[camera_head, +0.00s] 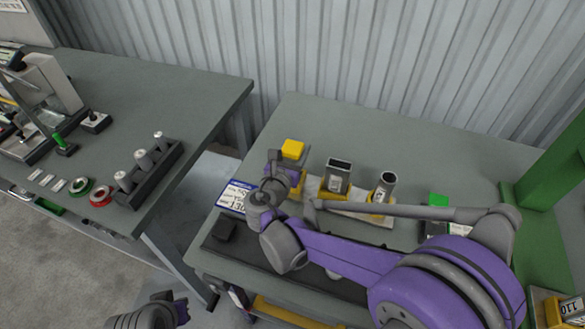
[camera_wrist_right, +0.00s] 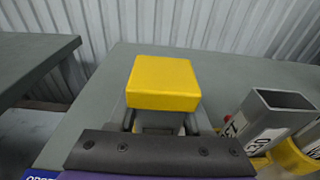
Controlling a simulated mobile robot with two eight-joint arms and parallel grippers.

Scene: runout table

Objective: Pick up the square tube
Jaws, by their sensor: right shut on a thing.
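The square tube (camera_wrist_right: 158,118) is a grey piece under a square yellow cap (camera_wrist_right: 163,83). The cap also shows near the table's back left in the head view (camera_head: 292,149). My right gripper (camera_head: 277,178) is shut on the tube just below the cap; the wrist view shows the cap upright beyond the dark gripper body. The tube's lower part is hidden, so I cannot tell if it is clear of the table. Part of my left arm (camera_head: 150,314) shows at the bottom left; its jaws do not show clearly.
To the right stand an open rectangular tube (camera_head: 339,173) and a round tube (camera_head: 386,182) in yellow holders. A blue-and-white label (camera_head: 233,196) and a dark block (camera_head: 223,229) lie left. A green frame (camera_head: 548,180) borders the right. The back of the table is clear.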

